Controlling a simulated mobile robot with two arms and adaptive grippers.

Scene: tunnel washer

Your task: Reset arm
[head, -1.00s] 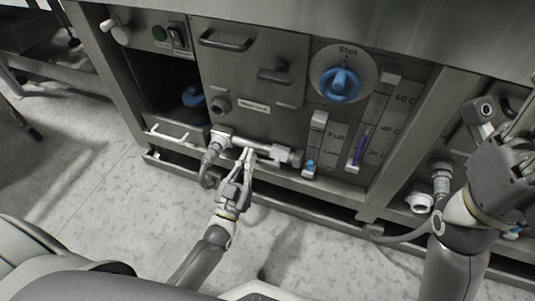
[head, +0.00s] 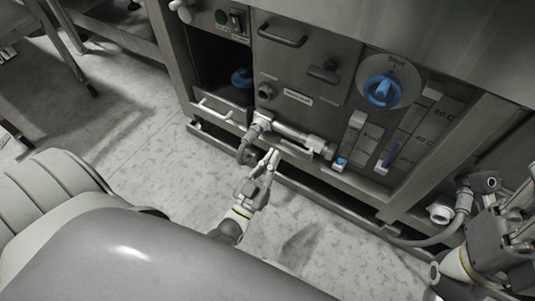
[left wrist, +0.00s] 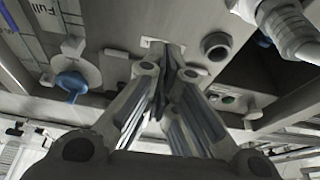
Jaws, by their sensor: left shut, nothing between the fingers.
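My left gripper (head: 270,160) is shut and empty, in front of the washer's lower panel and just below the pipe fitting (head: 300,136). Its closed fingers also show in the left wrist view (left wrist: 162,48), pointing up toward the grey panel. My right arm and gripper (head: 508,225) are at the right edge of the head view, partly cut off. Whether the right gripper is open or shut is unclear.
The washer panel has a blue "Shut" dial (head: 382,90), a drawer handle (head: 282,36), slider gauges (head: 350,138) and an open bay with a blue knob (head: 241,77).

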